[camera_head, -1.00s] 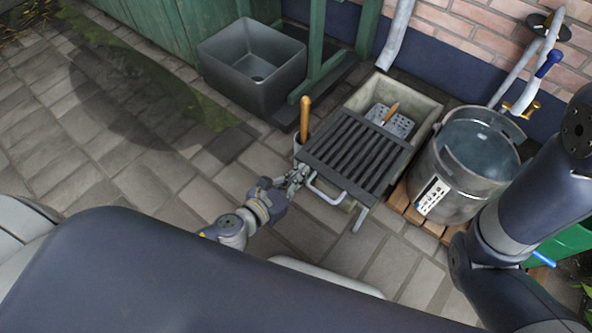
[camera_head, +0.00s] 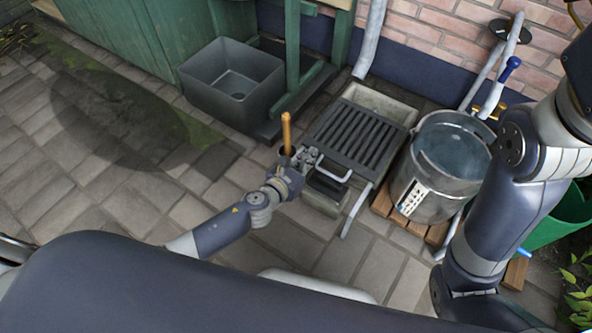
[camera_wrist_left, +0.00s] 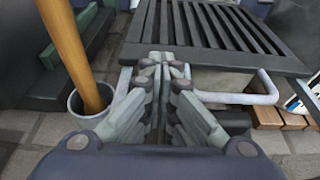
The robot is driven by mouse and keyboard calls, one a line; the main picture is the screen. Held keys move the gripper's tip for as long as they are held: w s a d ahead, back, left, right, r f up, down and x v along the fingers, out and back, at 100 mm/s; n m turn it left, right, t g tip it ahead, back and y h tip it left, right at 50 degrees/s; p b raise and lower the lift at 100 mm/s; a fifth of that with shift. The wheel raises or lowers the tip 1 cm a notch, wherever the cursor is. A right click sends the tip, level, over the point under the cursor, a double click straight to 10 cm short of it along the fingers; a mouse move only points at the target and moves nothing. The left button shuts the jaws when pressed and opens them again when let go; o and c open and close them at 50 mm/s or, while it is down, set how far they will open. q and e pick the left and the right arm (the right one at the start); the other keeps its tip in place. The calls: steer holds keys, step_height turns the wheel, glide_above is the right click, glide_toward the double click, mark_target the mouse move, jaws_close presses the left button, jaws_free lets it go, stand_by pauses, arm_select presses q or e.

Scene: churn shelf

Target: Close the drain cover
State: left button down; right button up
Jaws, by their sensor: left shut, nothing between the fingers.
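The drain cover (camera_head: 352,135) is a dark slatted grate lying on a pale stone drain trough (camera_head: 384,103). The trough's far end shows open behind the grate, and a dark part of the trough shows at the near end below the handle. A light metal handle (camera_head: 336,176) sticks out from the grate's near edge. My left gripper (camera_head: 306,158) is shut and empty at the grate's near left corner, beside the handle. In the left wrist view, its closed fingers (camera_wrist_left: 162,68) point at the grate's near edge; I cannot tell whether they touch. My right gripper is out of view.
A wooden-handled tool (camera_head: 286,133) stands in a grey holder (camera_wrist_left: 84,108) close to the left of my left gripper. A metal bucket of water (camera_head: 440,165) stands right of the drain on wooden slats. A grey basin (camera_head: 232,80) is behind left. Paving at left is free.

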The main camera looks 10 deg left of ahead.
mark_target(319, 144)
arm_select(q)
steer(key=w, duration=0.1)
steer(key=w+d, duration=0.1)
steer(key=w, duration=0.1)
steer(key=w+d, duration=0.1)
steer(key=w, duration=0.1)
steer(key=shift+w+f, duration=0.1)
steer(key=shift+w, duration=0.05)
steer(key=shift+a, duration=0.1)
